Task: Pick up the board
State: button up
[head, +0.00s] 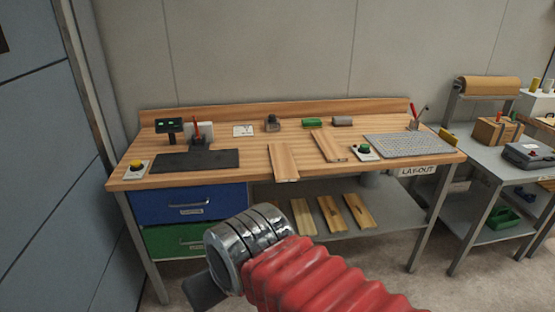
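Two light wooden boards lie on the workbench top. One board (283,162) lies near the front edge in the middle, its near end at the edge. The other board (328,146) lies tilted just to its right, farther back. Three more boards (331,213) lie side by side on the lower shelf. My arm, with a red ribbed sleeve and a metal collar, reaches in from the bottom. My gripper (204,290) shows only as a dark part beyond the collar, below and left of the boards in the picture. Its fingers cannot be made out.
The workbench (255,152) also holds a black mat (196,160), a small display (169,127), a grey perforated plate (408,146) and two button boxes. Blue (188,203) and green (185,240) drawers sit below left. A metal side table (485,153) stands at right.

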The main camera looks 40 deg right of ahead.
aim_at(284, 169)
jog(key=i, duration=0.85)
